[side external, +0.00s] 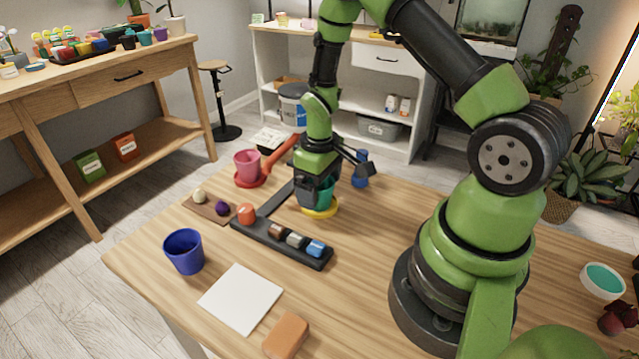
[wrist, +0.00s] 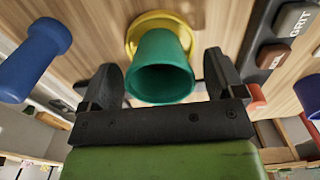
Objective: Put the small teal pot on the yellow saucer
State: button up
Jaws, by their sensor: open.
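The small teal pot (wrist: 160,72) is on the yellow saucer (wrist: 132,36) in the wrist view, its open mouth facing the camera. In the side external view the teal pot (side external: 325,194) shows partly behind my gripper, with the yellow saucer (side external: 322,213) under it on the table. My gripper (wrist: 163,82) is open, with one dark finger on each side of the pot. In the wrist view a gap shows between the pot and each finger. The pot's base and its contact with the saucer are hidden.
A black tray (side external: 262,236) with several small blocks lies close to the saucer. A blue dumbbell-shaped object (side external: 360,170) stands behind it. A pink pot (side external: 247,164) on a red saucer, a blue pot (side external: 184,251) and a white sheet (side external: 240,299) are also on the table.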

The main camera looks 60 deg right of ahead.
jog(key=shift+r, duration=0.1)
jog(key=s+a+r+m+t, duration=0.1)
jog(key=s+a+r+t, duration=0.15)
jog(key=r, duration=0.85)
jog(key=s+a+r+m+t, duration=0.1)
jog(key=a+r, duration=0.2)
jog(key=r, duration=0.8)
jog(key=s+a+r+m+t+y, duration=0.1)
jog(key=s+a+r+t, duration=0.1)
jog(key=s, duration=0.3)
jog(key=s+a+r+m+t+y, duration=0.1)
jog(key=s+a+r, duration=0.3)
jog(key=s, duration=0.1)
jog(key=shift+a+t, duration=0.3)
jog(key=shift+t, duration=0.05)
dwell(0.4)
